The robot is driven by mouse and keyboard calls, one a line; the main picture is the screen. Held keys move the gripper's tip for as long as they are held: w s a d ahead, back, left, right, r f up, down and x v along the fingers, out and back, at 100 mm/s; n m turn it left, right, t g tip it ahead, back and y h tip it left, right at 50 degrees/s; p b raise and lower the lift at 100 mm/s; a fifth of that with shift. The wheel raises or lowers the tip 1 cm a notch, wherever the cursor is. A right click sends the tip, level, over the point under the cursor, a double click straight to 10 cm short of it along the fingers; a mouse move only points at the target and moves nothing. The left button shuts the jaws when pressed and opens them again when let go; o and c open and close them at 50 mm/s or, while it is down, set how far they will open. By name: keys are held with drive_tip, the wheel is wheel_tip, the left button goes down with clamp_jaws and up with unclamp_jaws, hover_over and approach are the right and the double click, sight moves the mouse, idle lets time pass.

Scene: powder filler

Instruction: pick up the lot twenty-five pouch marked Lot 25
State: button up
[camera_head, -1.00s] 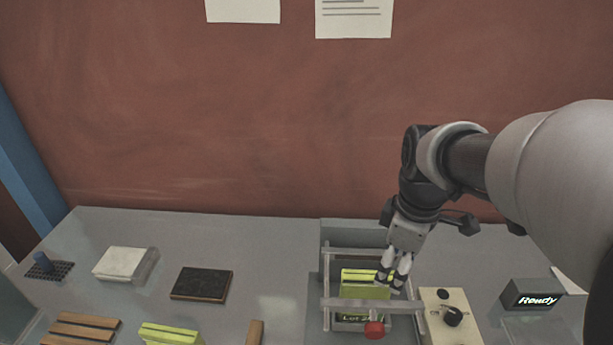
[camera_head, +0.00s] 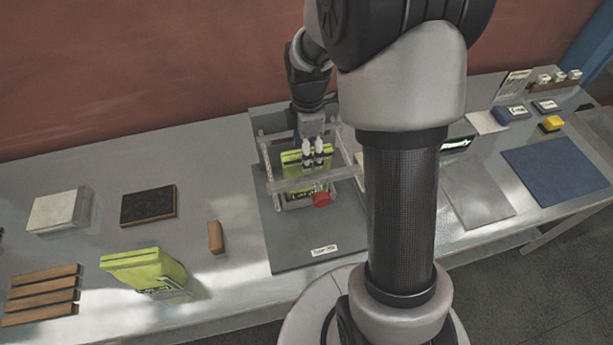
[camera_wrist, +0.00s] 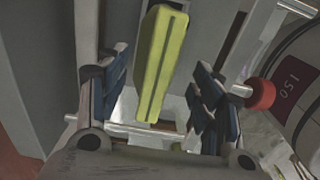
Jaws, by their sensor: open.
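A yellow-green pouch (camera_head: 294,166) stands in the clear-barred frame of the filler on the table. Its dark front label is partly hidden by the frame's bar, and I cannot read it fully. In the wrist view the pouch (camera_wrist: 160,62) shows from above as a narrow block between my fingers, with space on both sides. My gripper (camera_head: 313,160) is open at the pouch's upper right in the head view. It also shows in the wrist view (camera_wrist: 160,105). A second yellow-green pouch (camera_head: 143,268) stands at the table's front left, apart from my gripper.
The filler's grey base (camera_head: 290,243) carries the frame's clear bar (camera_head: 345,173) and a red knob (camera_head: 321,199). A wooden slatted rack (camera_head: 42,293), a wooden block (camera_head: 215,237), a black slab (camera_head: 148,204) and a white pad (camera_head: 58,211) lie left. A blue mat (camera_head: 560,175) lies right.

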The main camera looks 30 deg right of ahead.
wheel_tip(320, 180, down, 6)
drive_tip(key=b, duration=0.1)
drive_tip(key=shift+w, duration=0.15)
drive_tip(key=shift+f, duration=0.35)
idle(0.5)
drive_tip(key=shift+c, duration=0.6)
clamp_jaws()
drive_tip(key=shift+r, duration=0.1)
